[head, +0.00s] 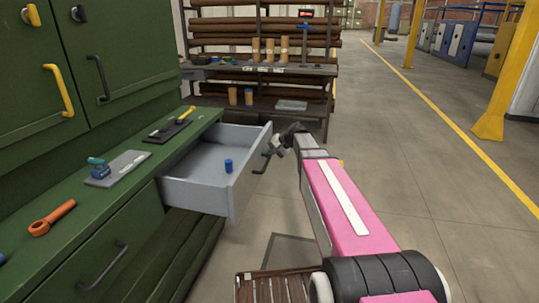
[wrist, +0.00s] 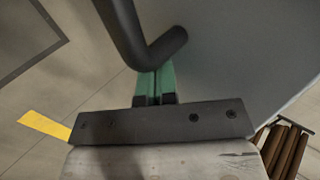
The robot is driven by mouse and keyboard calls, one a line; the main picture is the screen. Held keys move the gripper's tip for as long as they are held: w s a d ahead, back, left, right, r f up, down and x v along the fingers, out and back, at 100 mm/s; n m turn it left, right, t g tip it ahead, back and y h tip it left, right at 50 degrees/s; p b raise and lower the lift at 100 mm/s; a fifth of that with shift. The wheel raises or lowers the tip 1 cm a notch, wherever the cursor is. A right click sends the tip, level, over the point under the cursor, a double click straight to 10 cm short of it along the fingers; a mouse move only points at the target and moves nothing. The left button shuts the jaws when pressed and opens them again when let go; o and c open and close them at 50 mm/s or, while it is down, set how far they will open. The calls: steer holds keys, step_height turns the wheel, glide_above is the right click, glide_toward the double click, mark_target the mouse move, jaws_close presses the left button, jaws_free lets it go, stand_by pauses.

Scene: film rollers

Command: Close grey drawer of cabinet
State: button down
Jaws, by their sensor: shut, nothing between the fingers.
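The grey drawer (head: 205,192) of the green cabinet (head: 100,215) is pulled out, with a small blue cylinder (head: 228,166) inside. Its dark bar handle (head: 263,164) is on the outer face of the front panel. My gripper (head: 273,146) is at that front panel, close to the handle. In the wrist view, its green fingers (wrist: 155,83) are together and empty, beside the bent end of the dark handle (wrist: 150,42). The grey drawer front (wrist: 245,60) fills the right of that view. I cannot tell whether the fingers touch the handle or the panel.
On the cabinet top lie an orange wrench (head: 52,218), a grey plate with a teal tool (head: 98,170) and a dark tray with a yellow-handled tool (head: 172,127). A shelf rack (head: 262,70) stands behind. The floor to the right (head: 430,170) is clear.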

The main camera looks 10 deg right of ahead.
steer(key=w+a, duration=0.3)
steer(key=a, duration=0.5)
steer(key=w+a, duration=0.3)
steer(key=a, duration=0.6)
steer(key=w+a, duration=0.3)
steer(key=a, duration=0.6)
steer(key=shift+w, duration=0.25)
steer(key=shift+a, duration=0.15)
steer(key=d, duration=0.1)
steer(key=s+d, duration=0.1)
steer(key=d, duration=0.1)
steer(key=s+d, duration=0.1)
steer(key=d, duration=0.1)
steer(key=shift+r, duration=0.25)
steer(key=v, duration=0.9)
steer(key=s+d+f+n+g+h, duration=0.1)
steer(key=s+d+f+h, duration=0.2)
steer(key=s+d+f, duration=0.4)
steer(key=s+d+f+n+g+h, duration=0.1)
steer(key=s+d+f+h, duration=0.2)
steer(key=s+d+f, duration=0.4)
steer(key=s+d+f+n+g+h, duration=0.1)
steer(key=s+d+f, duration=0.6)
steer(key=s, duration=1)
steer(key=d+n+h, duration=0.1)
steer(key=d, duration=0.2)
steer(key=shift+s+h, duration=0.35)
steer(key=shift+h, duration=0.05)
